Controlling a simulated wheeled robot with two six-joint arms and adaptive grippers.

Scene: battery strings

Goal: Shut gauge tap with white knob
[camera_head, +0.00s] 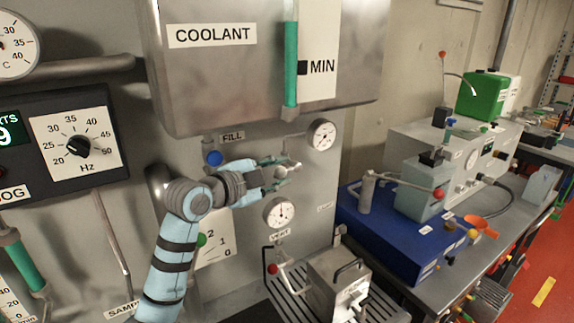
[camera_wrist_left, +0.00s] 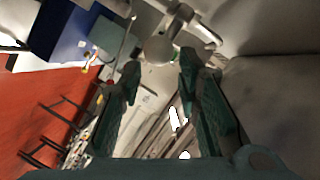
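The gauge tap's white round knob (camera_wrist_left: 158,49) sits just ahead of my left gripper in the left wrist view, in line with the gap between the fingers. Its pale tap body (camera_wrist_left: 180,18) reaches up and right from it. In the head view the white knob (camera_head: 281,172) shows small at the fingers, below the coolant tank. My left gripper (camera_head: 277,174) is open; its green fingers also show in the left wrist view (camera_wrist_left: 160,66). I cannot tell whether they touch the knob. My right gripper is not in view.
The coolant tank (camera_head: 215,75) hangs close above the arm. A blue knob (camera_head: 213,158) labelled FILL is to the left. One gauge (camera_head: 322,135) is up right, another (camera_head: 280,212) below. A red-knobbed vent tap (camera_head: 272,268) and a metal box (camera_head: 338,280) stand lower.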

